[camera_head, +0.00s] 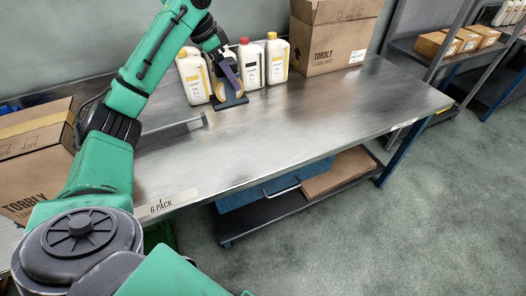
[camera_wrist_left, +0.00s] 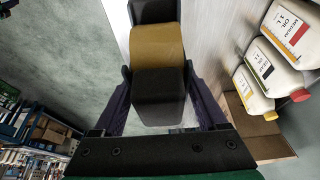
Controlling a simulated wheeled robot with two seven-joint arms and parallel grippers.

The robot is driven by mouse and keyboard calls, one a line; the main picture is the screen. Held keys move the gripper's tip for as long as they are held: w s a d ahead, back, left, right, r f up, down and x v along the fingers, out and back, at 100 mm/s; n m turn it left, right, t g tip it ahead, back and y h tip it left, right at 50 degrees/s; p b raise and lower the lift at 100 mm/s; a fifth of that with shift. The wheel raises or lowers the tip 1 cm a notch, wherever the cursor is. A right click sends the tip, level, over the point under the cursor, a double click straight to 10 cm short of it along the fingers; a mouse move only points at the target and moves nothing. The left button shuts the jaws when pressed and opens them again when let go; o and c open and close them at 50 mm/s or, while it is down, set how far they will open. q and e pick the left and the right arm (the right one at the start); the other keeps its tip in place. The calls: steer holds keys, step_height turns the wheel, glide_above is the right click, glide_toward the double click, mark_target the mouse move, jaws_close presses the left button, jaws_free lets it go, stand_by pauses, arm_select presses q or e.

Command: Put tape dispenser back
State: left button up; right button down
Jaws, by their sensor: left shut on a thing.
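The tape dispenser (camera_head: 231,101) is dark with a roll of tan tape. It is near the back of the metal table (camera_head: 290,125), in front of the white bottles. My left gripper (camera_head: 224,74) reaches it from above and is shut on it. In the left wrist view the dispenser (camera_wrist_left: 160,97) sits between the two purple fingers of the gripper (camera_wrist_left: 163,105), with its tan tape roll (camera_wrist_left: 158,45) beyond. I cannot tell whether its base touches the table. My right gripper is not in view.
White bottles with yellow (camera_head: 276,60), red (camera_head: 249,65) and yellow (camera_head: 192,77) caps stand close behind the dispenser. An open cardboard box (camera_head: 332,40) is at the back right. A taped box (camera_head: 38,150) is at the left.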

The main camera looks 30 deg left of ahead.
mark_target(215, 108)
arm_select(q)
steer(key=f, duration=0.3)
steer(key=a+f, duration=0.1)
steer(key=f, duration=0.2)
steer(key=s+f, duration=0.1)
steer(key=f, duration=0.2)
steer(key=shift+a, duration=0.25)
steer(key=f, duration=1.1)
steer(key=shift+w+d+f, duration=0.15)
steer(key=shift+w+d, duration=0.05)
steer(key=shift+w, duration=0.05)
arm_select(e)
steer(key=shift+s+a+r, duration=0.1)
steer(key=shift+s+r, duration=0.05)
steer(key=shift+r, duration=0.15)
arm_select(q)
steer(key=shift+d, duration=0.1)
steer(key=o, duration=1.1)
steer(key=shift+f, duration=0.15)
steer(key=v, duration=1.2)
steer(key=shift+b, duration=0.4)
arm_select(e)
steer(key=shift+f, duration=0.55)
